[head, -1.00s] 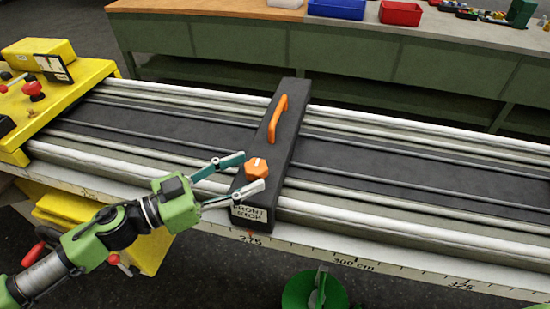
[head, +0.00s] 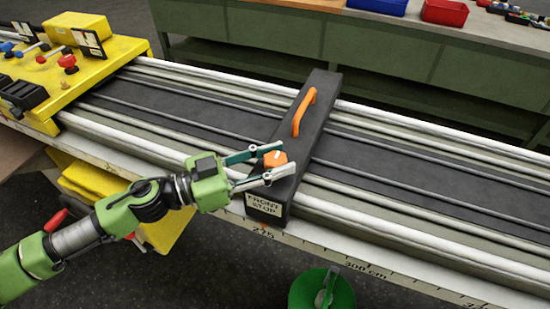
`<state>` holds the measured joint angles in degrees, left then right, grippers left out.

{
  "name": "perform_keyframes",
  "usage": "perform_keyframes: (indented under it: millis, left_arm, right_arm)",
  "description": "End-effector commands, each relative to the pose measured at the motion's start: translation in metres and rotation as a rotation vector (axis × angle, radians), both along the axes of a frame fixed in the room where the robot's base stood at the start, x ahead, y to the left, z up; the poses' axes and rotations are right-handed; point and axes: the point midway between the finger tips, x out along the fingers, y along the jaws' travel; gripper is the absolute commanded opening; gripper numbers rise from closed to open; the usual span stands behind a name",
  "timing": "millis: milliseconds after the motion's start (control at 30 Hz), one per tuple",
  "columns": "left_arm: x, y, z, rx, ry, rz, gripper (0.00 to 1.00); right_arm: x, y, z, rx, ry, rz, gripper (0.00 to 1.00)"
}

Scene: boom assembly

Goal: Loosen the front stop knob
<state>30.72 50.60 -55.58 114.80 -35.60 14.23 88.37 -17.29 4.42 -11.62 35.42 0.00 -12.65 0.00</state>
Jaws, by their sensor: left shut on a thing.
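The front stop is a dark block (head: 288,175) lying across the rails, with a "FRONT STOP" label (head: 264,207) on its near end. Its orange knob (head: 275,159) has a white mark and sits on top, towards the near end. An orange handle (head: 304,112) is farther back on the block. My left gripper (head: 282,160) reaches in from the left with one finger on the far side of the knob and one on the near side. It is shut on the knob. My right gripper is not in view.
A yellow unit (head: 75,80) with knobs and levers stands at the left end of the rails (head: 400,225). A scale runs along the near edge. A green round object (head: 321,290) is below at the front. A bench (head: 400,60) with a blue bin (head: 378,5) and red bin (head: 448,11) stands behind.

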Motion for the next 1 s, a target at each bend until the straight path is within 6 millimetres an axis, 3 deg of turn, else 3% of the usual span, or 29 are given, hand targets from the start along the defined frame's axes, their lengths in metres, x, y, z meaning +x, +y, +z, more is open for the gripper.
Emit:
perform_keyframes:
  millis: [267, 567, 1000]
  left_arm:
    - [-0.002, -0.001, 0.003, -0.002, 0.006, 0.079, 0.13]
    - [-0.003, -0.002, 0.001, -0.007, 0.015, 0.315, 0.13]
    - [-0.001, -0.001, -0.004, -0.008, 0.012, 0.685, 0.13]
  right_arm:
    - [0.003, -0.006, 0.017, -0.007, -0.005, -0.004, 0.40]
    - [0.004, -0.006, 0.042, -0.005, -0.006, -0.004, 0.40]
    - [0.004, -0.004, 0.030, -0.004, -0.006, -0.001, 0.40]
